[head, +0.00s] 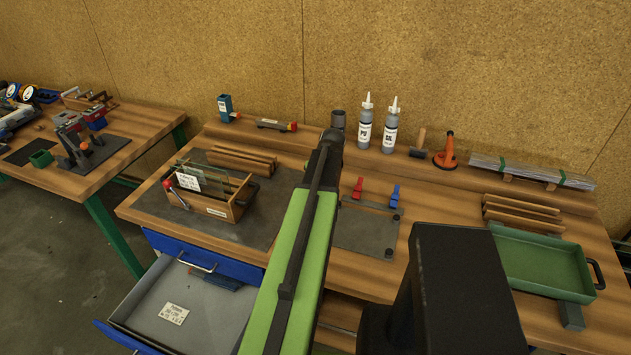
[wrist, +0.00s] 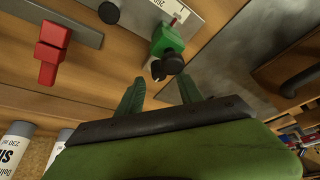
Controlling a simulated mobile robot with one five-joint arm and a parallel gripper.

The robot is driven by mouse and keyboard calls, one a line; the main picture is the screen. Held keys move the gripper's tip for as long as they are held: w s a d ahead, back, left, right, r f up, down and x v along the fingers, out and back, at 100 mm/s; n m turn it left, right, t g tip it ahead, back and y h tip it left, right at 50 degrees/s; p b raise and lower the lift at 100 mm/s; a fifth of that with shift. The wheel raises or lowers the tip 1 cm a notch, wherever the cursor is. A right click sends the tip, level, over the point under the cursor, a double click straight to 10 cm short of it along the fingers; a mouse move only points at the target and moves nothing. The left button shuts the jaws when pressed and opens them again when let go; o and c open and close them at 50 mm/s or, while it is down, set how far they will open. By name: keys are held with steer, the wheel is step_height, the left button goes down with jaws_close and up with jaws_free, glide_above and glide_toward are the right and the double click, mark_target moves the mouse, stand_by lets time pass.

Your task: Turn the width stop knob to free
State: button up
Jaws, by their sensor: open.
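A green stop block (wrist: 166,42) sits at the edge of a pale scale strip (wrist: 195,8) in the wrist view. A black knob (wrist: 173,64) is on its near side, with a small pale-tipped part beside it. I take this for the width stop knob; its setting cannot be read. My gripper (wrist: 160,86) is open, its two green fingers apart and empty. The knob appears just beyond and between the fingertips, with no contact visible. In the head view my arm covers this area, and neither knob nor fingers can be made out.
A red clamp (wrist: 51,52) and another black knob (wrist: 110,11) show in the wrist view. In the head view, a grey plate (head: 366,232), two bottles (head: 365,125), a wooden glass box (head: 215,208), a green tray (head: 540,262) and an open drawer (head: 205,305) surround my arm.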

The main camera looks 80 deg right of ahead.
steer(key=p+v, duration=1.2)
steer(key=v, duration=0.3)
steer(key=shift+p, duration=0.35)
steer(key=shift+w, duration=0.1)
